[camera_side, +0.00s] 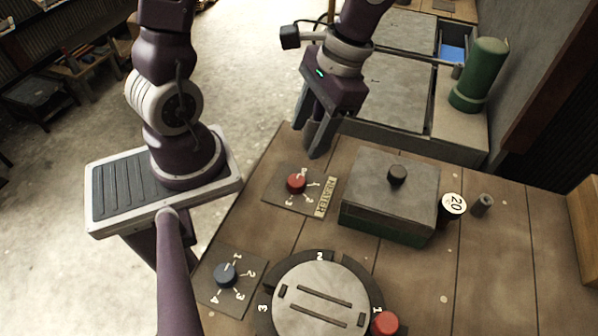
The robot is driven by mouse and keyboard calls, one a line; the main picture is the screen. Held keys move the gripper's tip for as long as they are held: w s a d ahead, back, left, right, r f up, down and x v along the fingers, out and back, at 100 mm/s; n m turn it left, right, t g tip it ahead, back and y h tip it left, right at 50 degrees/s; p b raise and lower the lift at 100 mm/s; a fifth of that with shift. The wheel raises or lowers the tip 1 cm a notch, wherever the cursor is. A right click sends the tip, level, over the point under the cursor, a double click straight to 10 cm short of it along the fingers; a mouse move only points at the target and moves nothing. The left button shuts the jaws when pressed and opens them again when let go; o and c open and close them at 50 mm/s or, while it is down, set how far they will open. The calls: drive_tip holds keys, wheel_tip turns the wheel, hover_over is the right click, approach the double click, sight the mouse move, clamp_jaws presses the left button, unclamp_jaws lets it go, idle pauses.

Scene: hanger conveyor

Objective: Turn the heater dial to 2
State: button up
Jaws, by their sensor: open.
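The heater dial (296,184) is a red knob on a small dark plate at the table's back left edge. White numerals sit around its right and front sides, and a tan label (326,197) reading HEATER lies to its right. A pale mark shows at the knob's far side; I cannot surely read its setting. My gripper (308,138) points down above and behind the dial, near the table's far edge. Its jaws are open, with nothing seen between them, and it is apart from the knob.
A grey-green lidded box (390,205) stands right of the dial. A blue dial (225,275) numbered 1 to 4 and a large round numbered disc (322,300) are nearer. A red button (386,323) and a green cylinder (481,75) also show.

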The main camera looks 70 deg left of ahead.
sight(296, 180)
drive_tip(key=f, duration=0.1)
drive_tip(key=d+f+g+h, duration=0.1)
drive_tip(key=f, duration=0.1)
drive_tip(key=shift+d, duration=0.2)
drive_tip(key=x, duration=0.6)
drive_tip(key=shift+s+f, duration=0.15)
clamp_jaws()
